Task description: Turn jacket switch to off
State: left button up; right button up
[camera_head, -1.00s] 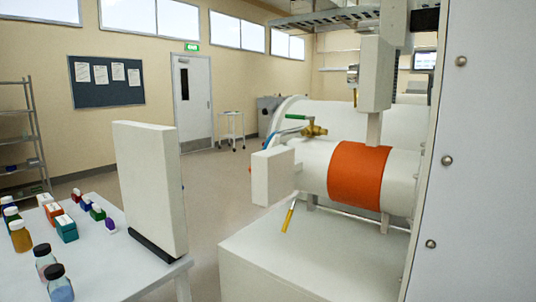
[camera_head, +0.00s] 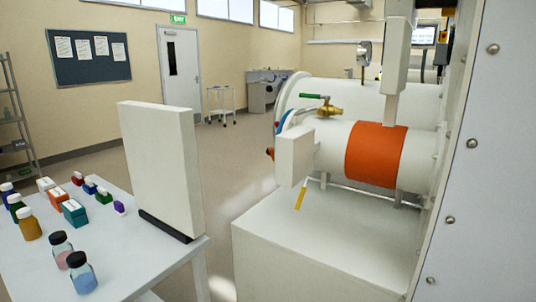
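An orange band (camera_head: 375,154), which looks like the jacket, wraps around a white horizontal cylinder (camera_head: 331,145). A white upright box (camera_head: 396,70) with a narrower stem stands above the band. A white block (camera_head: 294,157) sits at the cylinder's left end, with a yellow-tipped handle (camera_head: 301,196) hanging below it. I cannot make out a jacket switch or its position. Neither of my grippers is in view.
A brass valve with a green lever (camera_head: 315,97) is behind the cylinder. A large grey panel (camera_head: 490,200) closes off the right side. A table (camera_head: 120,262) at left holds bottles, small boxes and a tall white slab (camera_head: 161,165). Open floor lies between.

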aim_at(271, 150)
jog(key=i+j, duration=0.1)
jog(key=j, duration=1.05)
jog(key=i+j, duration=0.1)
jog(key=j, duration=1.05)
jog(key=i+j+z, duration=0.1)
jog(key=j, duration=1.05)
jog(key=j+z, duration=0.1)
jog(key=z, duration=1.3)
